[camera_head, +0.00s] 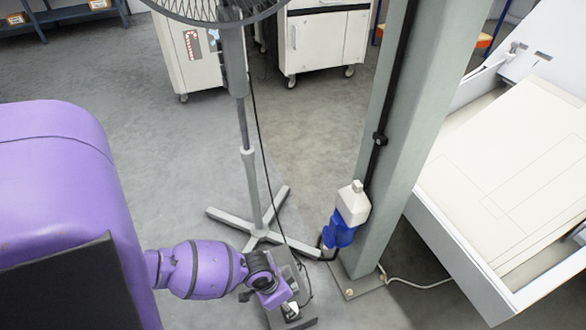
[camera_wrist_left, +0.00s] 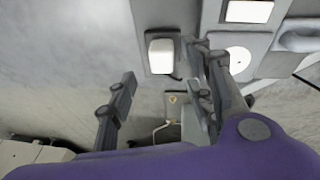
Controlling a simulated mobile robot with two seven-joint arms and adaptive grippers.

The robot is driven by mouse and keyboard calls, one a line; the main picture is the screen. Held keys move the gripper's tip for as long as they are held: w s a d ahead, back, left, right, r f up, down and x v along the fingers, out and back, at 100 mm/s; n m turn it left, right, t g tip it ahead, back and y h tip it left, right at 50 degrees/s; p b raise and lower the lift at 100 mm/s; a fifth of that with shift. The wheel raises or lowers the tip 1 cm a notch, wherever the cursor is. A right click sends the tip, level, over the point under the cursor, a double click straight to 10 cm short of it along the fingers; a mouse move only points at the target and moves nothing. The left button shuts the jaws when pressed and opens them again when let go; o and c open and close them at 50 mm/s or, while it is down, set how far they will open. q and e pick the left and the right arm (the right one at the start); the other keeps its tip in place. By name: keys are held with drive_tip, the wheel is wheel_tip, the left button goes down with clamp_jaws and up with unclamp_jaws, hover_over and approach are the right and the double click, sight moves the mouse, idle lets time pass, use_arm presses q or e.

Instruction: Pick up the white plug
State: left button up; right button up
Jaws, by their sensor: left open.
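A small white plug (camera_wrist_left: 161,57) with a dark surround shows ahead of my left gripper in the left wrist view, between the lines of its two fingers. In the head view a small white piece (camera_head: 291,308), apparently the same plug, shows close by the gripper. My left gripper (camera_head: 283,300) is open and low over a grey box near the stand's foot. Its two dark fingers (camera_wrist_left: 160,82) are spread with nothing visible between their tips. Whether they touch the plug I cannot tell. My right gripper is not in view.
A round white socket (camera_wrist_left: 238,60) sits right of the plug. A grey post (camera_head: 400,140) carries a blue and white connector (camera_head: 350,204). A fan stand (camera_head: 250,190) with cross feet stands beside it. A white-topped bench (camera_head: 445,245) is at right. Cables lie nearby.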

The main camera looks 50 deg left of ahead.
use_arm(q)
drive_tip(key=b+x, duration=0.2)
drive_tip(key=x, duration=0.2)
drive_tip(key=shift+f+b, duration=0.35)
drive_tip(key=shift+f, duration=0.35)
drive_tip(key=shift+w+r, duration=0.1)
drive_tip(key=shift+r, duration=0.05)
drive_tip(key=shift+c, duration=0.8)
drive_tip(key=c, duration=0.8)
drive_tip(key=shift+c, duration=0.8)
drive_tip(key=shift+r, duration=0.1)
